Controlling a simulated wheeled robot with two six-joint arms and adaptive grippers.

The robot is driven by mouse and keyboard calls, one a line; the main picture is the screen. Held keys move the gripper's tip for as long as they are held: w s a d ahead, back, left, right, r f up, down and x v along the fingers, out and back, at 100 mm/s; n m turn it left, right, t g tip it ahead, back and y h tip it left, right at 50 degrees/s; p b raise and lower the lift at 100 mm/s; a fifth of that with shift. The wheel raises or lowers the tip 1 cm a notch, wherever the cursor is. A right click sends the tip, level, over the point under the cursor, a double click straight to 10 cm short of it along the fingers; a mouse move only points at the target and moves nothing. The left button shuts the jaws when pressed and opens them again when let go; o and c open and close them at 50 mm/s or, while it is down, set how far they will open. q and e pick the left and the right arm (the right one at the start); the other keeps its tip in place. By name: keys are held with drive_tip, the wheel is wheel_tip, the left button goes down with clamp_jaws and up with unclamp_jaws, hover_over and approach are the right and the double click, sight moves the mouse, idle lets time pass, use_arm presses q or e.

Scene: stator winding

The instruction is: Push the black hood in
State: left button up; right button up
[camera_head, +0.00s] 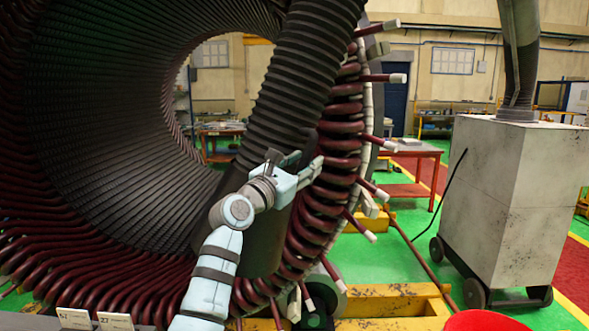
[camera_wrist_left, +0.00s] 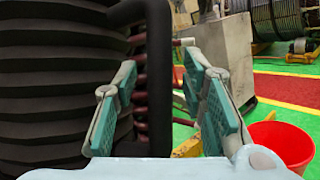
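The black hood (camera_head: 264,240) hangs at the lower end of a thick ribbed black hose (camera_head: 310,60), beside the stator's right rim of dark red coils (camera_head: 340,125). In the left wrist view the ribbed black body (camera_wrist_left: 55,80) fills the left side. A bent black bar, like a handle (camera_wrist_left: 158,75), runs down from it. My left gripper (camera_head: 304,166) is in front of the hose and hood. Its two fingers are spread, and the bar shows between them with gaps on both sides. I cannot tell how deep the bar sits. My right gripper is out of view.
A grey wheeled cabinet (camera_head: 515,200) with a hose on top stands at the right. A red bucket (camera_wrist_left: 284,140) is on the floor near a yellow frame (camera_head: 390,305). Several coil ends stick out from the rim. Green floor is free before the cabinet.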

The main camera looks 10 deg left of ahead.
use_arm(q)
drive_tip(key=v, duration=1.2)
drive_tip(key=shift+w, duration=0.1)
